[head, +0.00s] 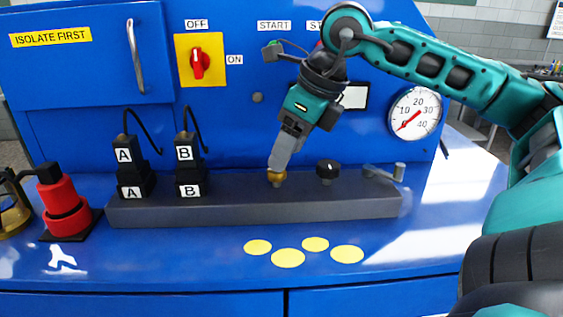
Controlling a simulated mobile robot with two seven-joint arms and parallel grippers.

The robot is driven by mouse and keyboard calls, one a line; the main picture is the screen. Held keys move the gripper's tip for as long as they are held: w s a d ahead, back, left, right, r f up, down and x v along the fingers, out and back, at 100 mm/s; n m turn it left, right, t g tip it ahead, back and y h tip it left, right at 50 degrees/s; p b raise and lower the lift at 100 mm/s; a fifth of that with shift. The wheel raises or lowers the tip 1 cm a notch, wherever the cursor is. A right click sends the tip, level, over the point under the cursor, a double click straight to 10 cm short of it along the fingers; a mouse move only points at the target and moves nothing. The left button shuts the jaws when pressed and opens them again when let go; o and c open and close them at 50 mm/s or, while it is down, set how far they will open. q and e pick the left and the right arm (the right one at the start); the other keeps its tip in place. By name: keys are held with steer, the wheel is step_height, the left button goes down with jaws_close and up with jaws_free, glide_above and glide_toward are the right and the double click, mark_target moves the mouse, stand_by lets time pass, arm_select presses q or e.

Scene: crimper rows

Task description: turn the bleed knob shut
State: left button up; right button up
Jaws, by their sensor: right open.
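A small brass knob (277,178) stands on the long dark grey block (240,210). A black knob (327,170) with a white mark sits to its right on the same block. I see no label that tells which one is the bleed knob. My right gripper (279,166) points down with its fingertips right at the top of the brass knob and hides part of it. It is open, though the gap between the fingers does not show from this side. I cannot tell whether the fingers touch the knob. My left gripper is out of view.
Black connectors A (131,188) and B (190,183) stand left on the block, and a grey lever (383,174) right. A gauge (414,113) and red switch (198,63) are on the blue panel. Yellow discs (288,258) lie in front; a red-black object (63,205) stands left.

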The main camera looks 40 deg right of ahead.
mark_target(276, 174)
steer(key=shift+x, duration=1.9)
steer(key=c, duration=1)
